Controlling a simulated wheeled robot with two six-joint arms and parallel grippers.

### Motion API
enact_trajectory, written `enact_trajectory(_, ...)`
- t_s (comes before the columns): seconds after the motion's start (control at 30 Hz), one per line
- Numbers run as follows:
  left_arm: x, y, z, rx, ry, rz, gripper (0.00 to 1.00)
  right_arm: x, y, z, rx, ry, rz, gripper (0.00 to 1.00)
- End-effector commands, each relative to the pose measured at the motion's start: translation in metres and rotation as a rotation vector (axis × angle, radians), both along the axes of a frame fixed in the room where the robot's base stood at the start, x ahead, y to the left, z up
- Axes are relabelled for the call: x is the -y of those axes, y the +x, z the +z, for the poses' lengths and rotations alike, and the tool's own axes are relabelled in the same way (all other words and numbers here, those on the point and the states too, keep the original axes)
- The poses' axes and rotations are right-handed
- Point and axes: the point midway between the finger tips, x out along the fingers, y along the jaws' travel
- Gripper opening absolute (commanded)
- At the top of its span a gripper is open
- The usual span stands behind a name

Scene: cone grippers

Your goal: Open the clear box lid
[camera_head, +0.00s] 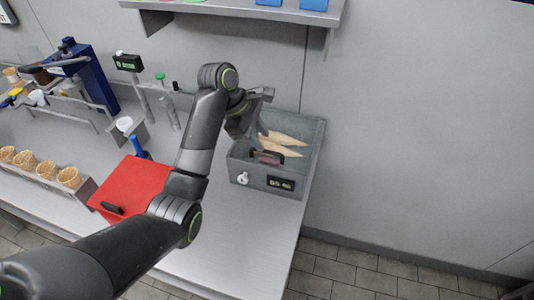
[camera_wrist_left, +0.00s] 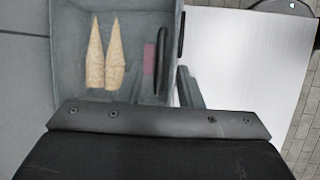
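The grey box (camera_head: 303,164) stands at the right end of the counter with a dark label on its front. Several pale cones (camera_head: 283,138) lie inside; two also show in the left wrist view (camera_wrist_left: 95,60). A clear lid cannot be made out for sure. A dark bar (camera_head: 268,158) shows near the box's front side, and a dark bar beside a pinkish patch shows in the left wrist view (camera_wrist_left: 161,60). My left gripper (camera_head: 250,126) is over the box's left part; its fingers are mostly hidden, and no grip on anything is clear. My right gripper is not in view.
A red panel (camera_head: 130,187) with a dark handle lies left of the box. A rack of cones (camera_head: 40,172) stands at the counter's left. A shelf (camera_head: 245,10) hangs above. The bare counter (camera_head: 245,235) is clear in front of the box.

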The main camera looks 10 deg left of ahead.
Motion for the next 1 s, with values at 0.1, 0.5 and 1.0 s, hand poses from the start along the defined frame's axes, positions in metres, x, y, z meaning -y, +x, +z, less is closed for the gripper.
enact_trajectory(0.1, 0.010, 0.000, -0.018, -0.008, 0.000, 0.000, 0.33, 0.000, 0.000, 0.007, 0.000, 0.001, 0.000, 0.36)
enact_trajectory(0.5, 0.020, 0.004, -0.044, -0.002, 0.002, -0.001, 0.33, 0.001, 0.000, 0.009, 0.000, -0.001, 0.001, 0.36)
enact_trajectory(1.0, 0.020, 0.004, -0.043, -0.002, 0.001, 0.000, 0.00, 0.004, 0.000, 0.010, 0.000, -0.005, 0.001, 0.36)
